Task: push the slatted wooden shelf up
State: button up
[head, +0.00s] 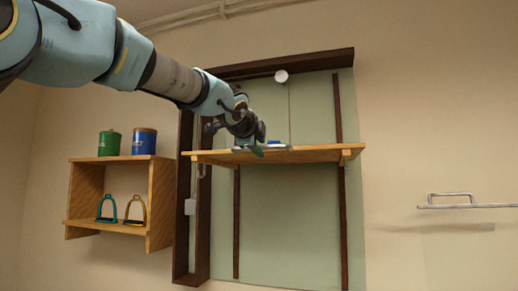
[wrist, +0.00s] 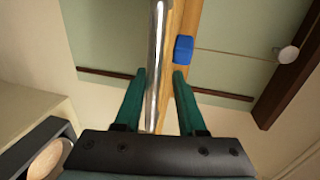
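The wooden shelf (head: 318,155) is light-coloured and sits across two dark upright rails in a dark-framed green panel, seen from slightly below. It looks about level. My gripper (head: 257,146) is at the shelf's front edge, left of its middle. In the wrist view the gripper (wrist: 158,88) has its two teal fingers apart. A shiny metal bar (wrist: 157,45) and the shelf's wooden edge (wrist: 175,75) run through the gap between them. I see gaps beside the bar; whether a finger touches the shelf I cannot tell. The shelf's slats are not clear.
A blue object (wrist: 183,48) is on the shelf. A white round knob (head: 281,76) with a cord is above it. At left, a wall box (head: 160,205) holds stirrups, with green and blue tins on top. A metal rack (head: 465,204) is on the right wall.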

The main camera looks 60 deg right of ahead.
jog(key=shift+o, duration=0.7)
jog(key=shift+f, duration=0.1)
jog(key=shift+a, duration=0.2)
jog(key=b+v, duration=0.3)
jog(key=v, duration=0.7)
jog(key=shift+a, duration=0.15)
